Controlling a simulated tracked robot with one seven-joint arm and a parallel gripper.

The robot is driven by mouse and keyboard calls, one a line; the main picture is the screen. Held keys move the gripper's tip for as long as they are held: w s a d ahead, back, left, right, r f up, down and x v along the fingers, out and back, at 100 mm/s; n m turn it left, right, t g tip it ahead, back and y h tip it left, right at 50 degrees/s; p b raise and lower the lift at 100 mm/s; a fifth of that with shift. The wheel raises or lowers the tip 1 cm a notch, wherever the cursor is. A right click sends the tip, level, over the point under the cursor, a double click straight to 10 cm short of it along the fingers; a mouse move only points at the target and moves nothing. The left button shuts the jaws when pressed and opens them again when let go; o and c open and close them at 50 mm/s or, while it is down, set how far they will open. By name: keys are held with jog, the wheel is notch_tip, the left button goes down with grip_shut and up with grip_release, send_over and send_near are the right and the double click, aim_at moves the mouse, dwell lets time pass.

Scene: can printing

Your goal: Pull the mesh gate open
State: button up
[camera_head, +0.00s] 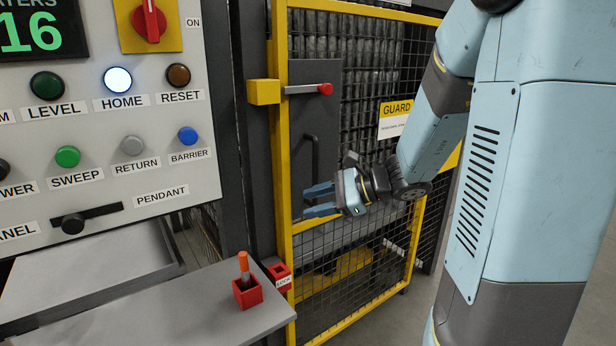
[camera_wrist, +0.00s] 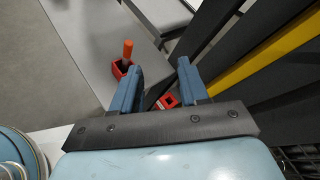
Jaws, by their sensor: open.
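The mesh gate (camera_head: 345,262) has a yellow frame and dark wire mesh, and its left edge is against the dark post. A dark plate on it carries a black bar handle (camera_head: 315,155). Above the handle, a bolt with a red knob (camera_head: 325,89) runs from a yellow block (camera_head: 263,92) across the frame. My gripper (camera_head: 305,203) is open and empty, pointing left in front of the plate, below the handle. In the wrist view the two fingers (camera_wrist: 160,85) are apart with nothing between them. The handle is not visible there.
A control panel (camera_head: 90,110) stands at the left. Below it, a grey shelf (camera_head: 180,320) bears a red holder (camera_head: 247,292) with an orange-handled key-like piece. A red lock box (camera_head: 280,275) sits beside the gate's left edge. Grey floor is clear at lower right.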

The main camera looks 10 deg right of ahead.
jog(key=w+d+f+m+t+h, duration=0.2)
jog(key=w+d+f+m+t, duration=0.1)
jog(key=w+d+m+t, duration=0.75)
jog(key=shift+m+g, duration=0.65)
jog(key=shift+m, duration=0.3)
jog(key=x, duration=0.4)
jog(key=w+d+x, duration=0.1)
jog(key=x, duration=0.3)
jog(key=d+x, duration=0.1)
jog(key=x, duration=0.3)
jog(key=shift+w+f, duration=0.1)
jog(key=shift+w, duration=0.2)
grip_shut()
